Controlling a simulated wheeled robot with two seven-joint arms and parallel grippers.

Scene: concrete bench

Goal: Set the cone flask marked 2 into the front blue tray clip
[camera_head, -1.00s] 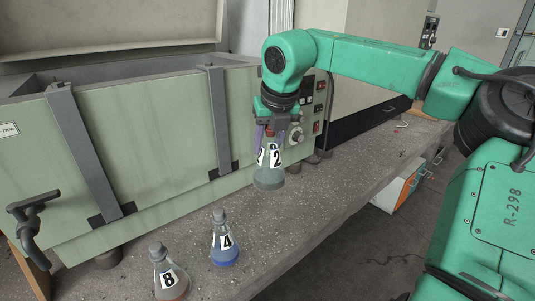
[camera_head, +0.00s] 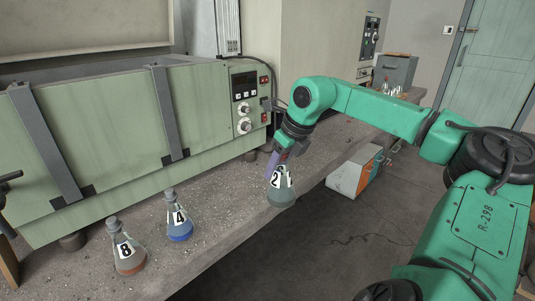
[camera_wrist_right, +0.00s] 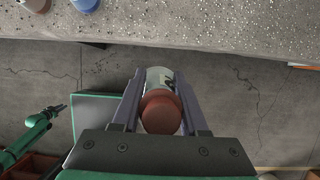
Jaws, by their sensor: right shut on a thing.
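The cone flask marked 2 (camera_head: 281,191) is grey-green at the bottom with a white label. It hangs near the bench's front edge, slightly tilted. My right gripper (camera_head: 279,163) is shut on its upper part. In the right wrist view the flask's red-brown stopper (camera_wrist_right: 161,112) sits between the two fingers of this gripper (camera_wrist_right: 161,98). A small green arm, apparently my left, shows at the left of that view with its dark gripper (camera_wrist_right: 54,111); its jaws are too small to read. I cannot make out a blue tray clip in any view.
Flask 8 (camera_head: 127,257) and flask 4 (camera_head: 179,222) stand on the concrete bench (camera_head: 225,215). A green bath (camera_head: 110,125) with a control panel stands behind. A grey box (camera_head: 396,70) and small glassware (camera_head: 391,90) are at the far end. An orange-and-white unit (camera_head: 355,172) stands below.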

